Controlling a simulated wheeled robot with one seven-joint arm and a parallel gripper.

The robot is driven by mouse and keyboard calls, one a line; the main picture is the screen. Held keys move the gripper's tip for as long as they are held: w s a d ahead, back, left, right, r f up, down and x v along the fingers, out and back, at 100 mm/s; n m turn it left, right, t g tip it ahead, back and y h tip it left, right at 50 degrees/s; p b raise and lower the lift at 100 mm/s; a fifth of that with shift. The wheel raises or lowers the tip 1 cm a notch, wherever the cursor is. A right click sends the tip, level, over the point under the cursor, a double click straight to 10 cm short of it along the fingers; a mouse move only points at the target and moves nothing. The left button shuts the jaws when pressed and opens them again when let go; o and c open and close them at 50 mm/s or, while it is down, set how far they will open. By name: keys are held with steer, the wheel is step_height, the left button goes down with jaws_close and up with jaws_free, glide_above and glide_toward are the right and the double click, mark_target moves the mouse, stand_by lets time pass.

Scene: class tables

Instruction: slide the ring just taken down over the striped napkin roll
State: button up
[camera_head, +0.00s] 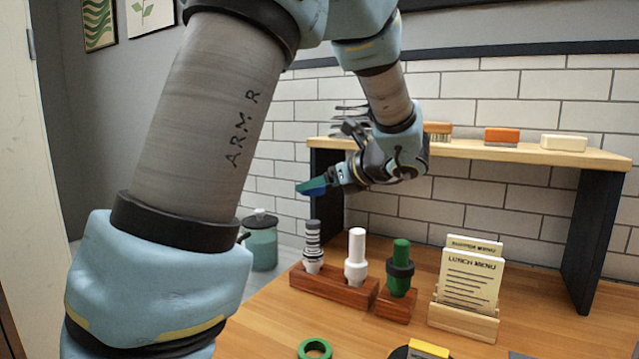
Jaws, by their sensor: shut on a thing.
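The striped napkin roll (313,232) stands upright, black and white, at the left end of a wooden stand (333,287). My gripper (328,183) is above it, a little to the right, and is shut on the ring (310,187). The ring shows as a flat teal and dark blue shape, tilted and nearly edge-on. It is apart from the roll, with a clear gap below it. The ring's hole and the exact finger contact cannot be made out.
A white roll (356,250) and a green roll (401,250) with a dark ring around it stand to the right. A menu holder (463,318) is beside them. A green ring (315,349) lies in front. A raised shelf (480,150) with brushes and blocks is behind.

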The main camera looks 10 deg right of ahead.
mark_target(312, 223)
stand_by(0.3)
steer(key=shift+f+b, duration=1.6)
steer(key=shift+f, duration=1.35)
steer(key=shift+f+b, duration=0.4)
steer(key=shift+f, duration=1.15)
steer(key=shift+r, duration=0.15)
steer(key=shift+r+p, duration=1.15)
steer(key=shift+p, duration=0.1)
steer(key=shift+p, duration=0.45)
stand_by(1.4)
